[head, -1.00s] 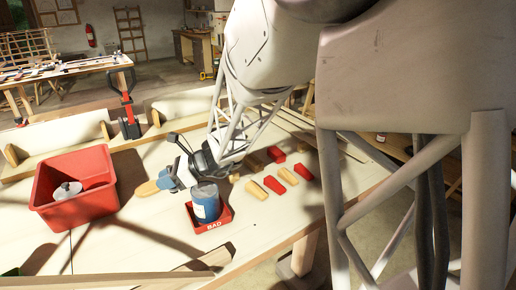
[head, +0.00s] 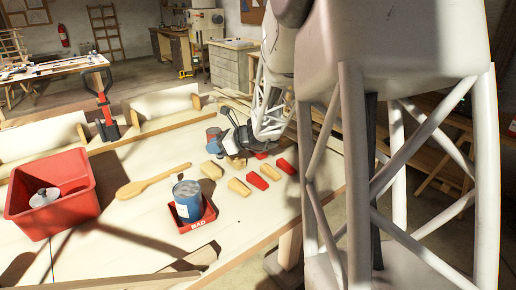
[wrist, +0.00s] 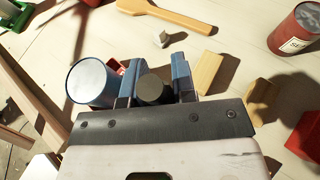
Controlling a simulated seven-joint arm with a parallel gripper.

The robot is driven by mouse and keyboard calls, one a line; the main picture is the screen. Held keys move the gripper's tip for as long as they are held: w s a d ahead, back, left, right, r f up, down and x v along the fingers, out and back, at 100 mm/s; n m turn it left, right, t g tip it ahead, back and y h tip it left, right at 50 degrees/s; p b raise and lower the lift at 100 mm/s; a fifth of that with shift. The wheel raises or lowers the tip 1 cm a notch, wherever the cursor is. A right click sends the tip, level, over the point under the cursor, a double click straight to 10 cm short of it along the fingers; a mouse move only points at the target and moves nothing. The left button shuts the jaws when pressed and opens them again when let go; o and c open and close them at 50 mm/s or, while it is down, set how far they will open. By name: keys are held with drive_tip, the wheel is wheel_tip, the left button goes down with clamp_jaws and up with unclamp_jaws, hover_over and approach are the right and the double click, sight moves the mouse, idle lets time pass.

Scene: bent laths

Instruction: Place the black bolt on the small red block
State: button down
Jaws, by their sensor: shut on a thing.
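My gripper (wrist: 153,82) is shut on the black bolt (wrist: 152,90), whose dark round end shows between the blue fingers in the wrist view. In the head view my gripper (head: 228,148) is small, over the far end of the wedge group, and the bolt cannot be made out. Several red blocks lie there: one nearer (head: 257,180), one to the right (head: 285,166), and one partly hidden by my gripper (head: 262,155). A red block also shows at the right of the wrist view (wrist: 303,135), apart from the bolt. I cannot tell which is the small one.
A blue can (head: 187,200) stands in a red tray marked BAD (head: 198,226). Wooden wedges (head: 239,187) lie among the red blocks. A red can (wrist: 296,32) stands beyond my gripper. A wooden spoon (head: 150,182) and a red bin (head: 52,216) are to the left.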

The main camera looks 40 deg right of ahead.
drive_tip(key=s+d+m+t+h, duration=0.2)
drive_tip(key=s+d+m+h, duration=0.1)
drive_tip(key=d, duration=1.5)
drive_tip(key=f, duration=0.5)
drive_tip(key=shift+w+a+f, duration=0.1)
drive_tip(key=shift+w+a, duration=0.05)
drive_tip(key=shift+a, duration=0.25)
drive_tip(key=shift+w, duration=0.15)
hover_over(258, 151)
drive_tip(key=w+d, duration=0.1)
drive_tip(key=w, duration=0.3)
drive_tip(key=shift+w+d+f, duration=0.1)
drive_tip(key=shift+d+f, duration=0.1)
drive_tip(key=shift+f, duration=0.55)
drive_tip(key=shift+f, duration=1.75)
drive_tip(key=shift+f, duration=0.1)
